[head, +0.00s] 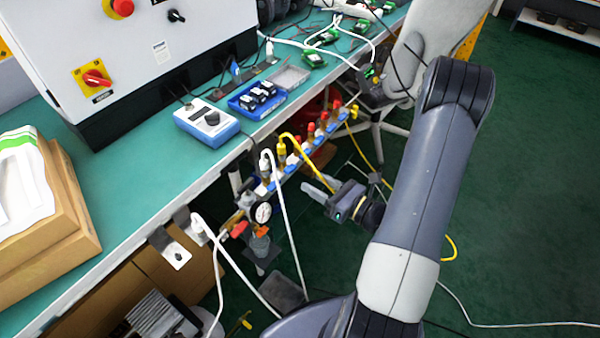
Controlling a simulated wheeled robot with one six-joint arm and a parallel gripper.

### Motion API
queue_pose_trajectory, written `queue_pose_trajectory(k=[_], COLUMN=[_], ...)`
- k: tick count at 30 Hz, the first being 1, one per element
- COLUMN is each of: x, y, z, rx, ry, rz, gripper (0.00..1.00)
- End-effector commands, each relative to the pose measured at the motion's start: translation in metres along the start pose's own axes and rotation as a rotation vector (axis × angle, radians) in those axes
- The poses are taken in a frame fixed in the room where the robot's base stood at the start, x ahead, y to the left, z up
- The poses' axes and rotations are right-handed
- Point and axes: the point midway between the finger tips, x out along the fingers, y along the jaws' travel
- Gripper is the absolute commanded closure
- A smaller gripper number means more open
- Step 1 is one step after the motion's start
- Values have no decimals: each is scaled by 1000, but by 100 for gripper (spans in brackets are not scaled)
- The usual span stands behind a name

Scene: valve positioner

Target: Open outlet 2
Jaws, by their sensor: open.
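A valve manifold (292,165) with a row of outlets on blue parts runs along the front edge of the bench. A white hose (268,156) and a yellow hose (300,147) leave its near end. Several red-topped fittings (311,130) follow toward the far end. Outlet numbers are too small to read, so I cannot tell which is outlet 2 or how its handle stands. My gripper (318,186) is open and empty, to the right of the manifold and apart from it, its pale fingers pointing left toward it.
A pressure gauge (262,212) and a red handle (239,229) sit at the manifold's near end. The green bench (130,190) carries a control cabinet (130,60), a blue-and-white meter (206,122) and a blue tray (240,103). A grey chair (405,65) stands behind. Hoses hang below the bench.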

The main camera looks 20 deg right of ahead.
Motion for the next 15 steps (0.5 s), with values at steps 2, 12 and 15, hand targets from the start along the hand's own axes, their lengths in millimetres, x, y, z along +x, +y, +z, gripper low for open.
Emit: queue_pose_trajectory(k=[2,12,15], x=[12,50,55], y=[1,1,0], z=[0,0,0], rx=[-2,0,1], ry=[1,0,0], rz=[5,3,1], gripper=[55,55,55])
